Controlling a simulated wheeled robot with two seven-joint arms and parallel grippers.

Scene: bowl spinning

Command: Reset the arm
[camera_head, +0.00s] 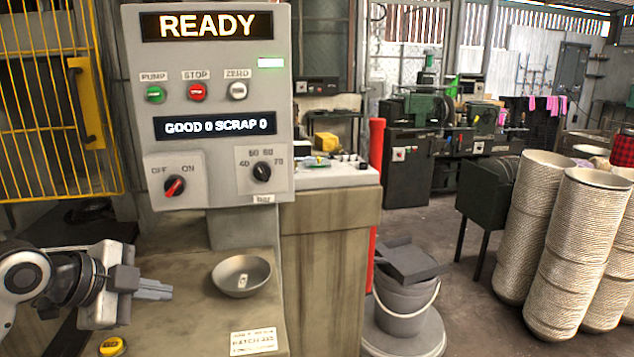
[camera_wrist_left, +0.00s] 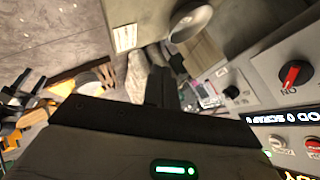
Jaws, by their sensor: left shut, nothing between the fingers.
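My left gripper (camera_head: 155,291) comes in from the left in the head view, low over the tan bench. Its fingers are shut with nothing between them and point right. A grey metal bowl (camera_head: 225,282) with a small pale tag inside sits on the bench to the right of the fingertips, apart from them. In the left wrist view the shut fingers (camera_wrist_left: 158,88) show at the middle, and the bowl (camera_wrist_left: 187,22) shows at the top. My right gripper is not in view.
A control panel (camera_head: 222,136) reading READY stands behind the bench, with a red-knobbed switch (camera_head: 174,187). A yellow tape measure (camera_head: 112,346) and a paper label (camera_head: 254,341) lie on the bench. A grey bucket (camera_head: 404,300) stands right of it. A yellow cage gate (camera_head: 60,100) is at left.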

